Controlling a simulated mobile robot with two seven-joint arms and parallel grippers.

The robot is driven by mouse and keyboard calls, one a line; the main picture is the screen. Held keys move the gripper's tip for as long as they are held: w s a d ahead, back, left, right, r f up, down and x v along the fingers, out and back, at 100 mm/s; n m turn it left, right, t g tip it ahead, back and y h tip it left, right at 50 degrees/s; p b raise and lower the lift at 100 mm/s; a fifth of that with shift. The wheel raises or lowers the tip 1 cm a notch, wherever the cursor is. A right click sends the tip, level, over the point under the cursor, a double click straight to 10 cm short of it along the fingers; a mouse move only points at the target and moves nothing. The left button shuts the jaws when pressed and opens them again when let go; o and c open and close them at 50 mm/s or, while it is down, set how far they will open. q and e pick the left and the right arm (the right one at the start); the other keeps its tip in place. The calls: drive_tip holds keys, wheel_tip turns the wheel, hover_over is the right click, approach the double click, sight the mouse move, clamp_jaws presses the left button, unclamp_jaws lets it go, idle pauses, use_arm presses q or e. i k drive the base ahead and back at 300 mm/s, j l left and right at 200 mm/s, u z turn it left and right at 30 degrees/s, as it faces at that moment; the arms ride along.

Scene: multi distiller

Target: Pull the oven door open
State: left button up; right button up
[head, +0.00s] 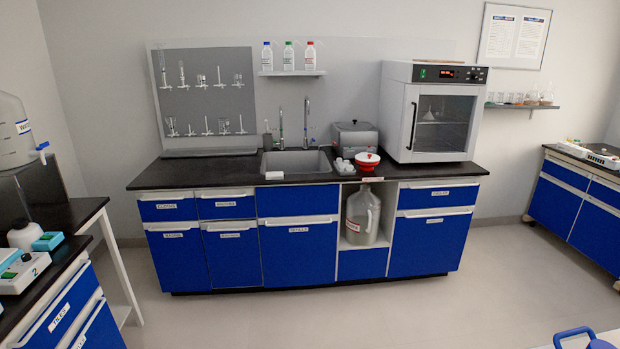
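The oven (397,95) is a white box on the right part of the black counter, with a dark control panel along its top front. Its door (440,157) has a pale frame and a large glass window, and it looks shut. A vertical bar handle (412,126) runs along the door's left side. Through the glass I see wire shelves and a pale funnel-like item. Neither of my grippers is in view.
The counter (220,177) has blue drawers, a sink (297,163), a grey bath (354,136) and a red-and-white bowl (367,161) left of the oven. Open floor (400,310) lies in front. Side benches stand left and right. A blue object (580,338) is cut off at lower right.

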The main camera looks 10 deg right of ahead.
sight(440, 122)
drive_tip(key=i+j+z, duration=0.15)
drive_tip(key=i, duration=1.3)
drive_tip(key=i+l+z, duration=0.2)
drive_tip(key=i+z, duration=0.7)
drive_tip(key=i+j+z, duration=0.2)
drive_tip(key=i+z, duration=0.25)
drive_tip(key=i, duration=0.1)
